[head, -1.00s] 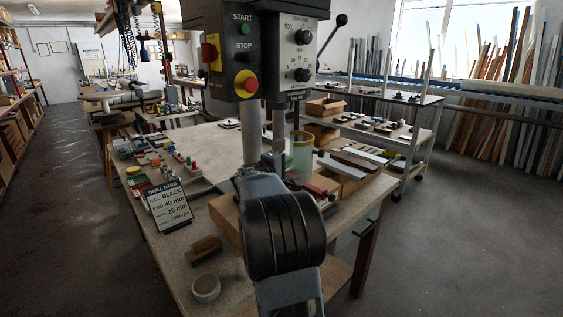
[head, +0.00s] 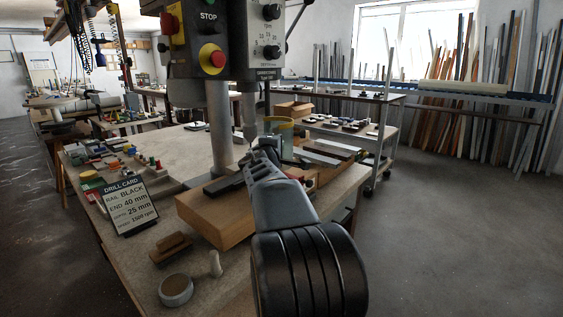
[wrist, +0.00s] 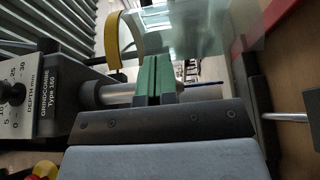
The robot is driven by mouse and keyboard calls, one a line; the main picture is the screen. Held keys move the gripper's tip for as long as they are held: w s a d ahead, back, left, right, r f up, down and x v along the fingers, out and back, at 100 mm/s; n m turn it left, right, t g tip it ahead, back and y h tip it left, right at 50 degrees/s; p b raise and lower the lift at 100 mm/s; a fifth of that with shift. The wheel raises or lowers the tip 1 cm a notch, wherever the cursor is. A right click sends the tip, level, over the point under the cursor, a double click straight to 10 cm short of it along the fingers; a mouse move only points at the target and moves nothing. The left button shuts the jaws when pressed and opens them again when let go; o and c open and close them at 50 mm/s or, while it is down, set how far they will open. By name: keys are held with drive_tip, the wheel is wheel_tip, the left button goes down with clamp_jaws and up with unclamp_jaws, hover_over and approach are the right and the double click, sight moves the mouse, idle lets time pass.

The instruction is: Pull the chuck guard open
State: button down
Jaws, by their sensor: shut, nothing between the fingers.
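The chuck guard (head: 281,140) is a clear, greenish curved shield with a yellow rim, below the drill head. In the head view it stands just behind and right of my gripper (head: 262,148), which partly covers its surroundings. In the wrist view the clear guard (wrist: 200,32) and its yellow rim fill the top middle. The green finger pads of my gripper (wrist: 157,80) are together with nothing between them. Their tips lie close to the guard's edge in the picture; I cannot tell whether they touch it. The chuck is mostly hidden.
The drill press head (head: 222,40) with its buttons and dials stands over the bench (head: 150,150). A wooden block (head: 215,215) lies by the column. A drill card (head: 125,205) stands at the left. A trolley (head: 385,145) stands behind right. The floor at right is clear.

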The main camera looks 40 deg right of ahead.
sight(292, 144)
drive_tip(key=d+b, duration=0.1)
drive_tip(key=s+d+b, duration=0.1)
drive_tip(key=d, duration=0.1)
drive_tip(key=d+b, duration=0.1)
drive_tip(key=shift+s+d+f, duration=0.2)
drive_tip(key=shift+s+d, duration=0.05)
drive_tip(key=shift+s, duration=0.15)
drive_tip(key=shift+s+d+r+b, duration=0.15)
drive_tip(key=shift+d+b, duration=0.15)
drive_tip(key=shift+d, duration=0.3)
drive_tip(key=shift+s+d+b, duration=0.1)
drive_tip(key=shift+d+b, duration=0.15)
drive_tip(key=shift+d, duration=0.35)
drive_tip(key=s+a+b, duration=0.2)
drive_tip(key=s+a, duration=0.7)
drive_tip(key=shift+s, duration=0.3)
